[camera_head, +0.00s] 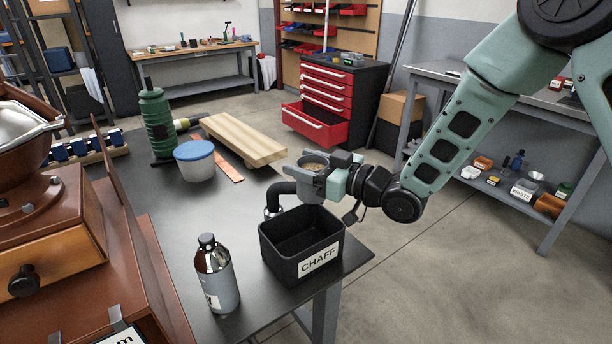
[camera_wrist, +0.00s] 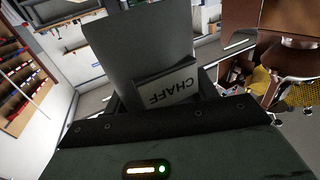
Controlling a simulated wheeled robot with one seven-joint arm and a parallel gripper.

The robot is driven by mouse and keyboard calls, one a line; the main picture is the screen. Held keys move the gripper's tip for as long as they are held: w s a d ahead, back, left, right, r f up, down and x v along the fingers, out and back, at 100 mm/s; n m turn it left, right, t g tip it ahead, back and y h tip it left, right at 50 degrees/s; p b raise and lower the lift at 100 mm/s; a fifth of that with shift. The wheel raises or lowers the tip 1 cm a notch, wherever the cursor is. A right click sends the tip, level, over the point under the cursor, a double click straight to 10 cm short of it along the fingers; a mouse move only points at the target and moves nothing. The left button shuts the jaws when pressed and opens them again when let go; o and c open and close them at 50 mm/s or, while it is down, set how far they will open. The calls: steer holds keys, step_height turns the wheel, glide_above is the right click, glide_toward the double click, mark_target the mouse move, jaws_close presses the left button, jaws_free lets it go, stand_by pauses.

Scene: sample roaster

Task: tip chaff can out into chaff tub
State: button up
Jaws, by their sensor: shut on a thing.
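The chaff tub (camera_head: 302,250) is a black open box with a white CHAFF label, standing at the bench's front right corner. Its visible inside looks dark and empty. The can is behind and slightly right of the tub in the picture, above its rim. The wrist view shows an upside-down CHAFF label on a grey surface; I cannot tell which thing bears it.
A metal bottle (camera_head: 216,273) stands left of the tub on the dark bench. A black bent pipe (camera_head: 282,193) rises just behind the tub. A blue-lidded container (camera_head: 194,160) and a wooden board (camera_head: 243,138) are farther back. The brown roaster (camera_head: 55,230) fills the left.

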mark_target(301, 198)
steer(key=shift+d+r, duration=0.1)
steer(key=shift+r, duration=0.05)
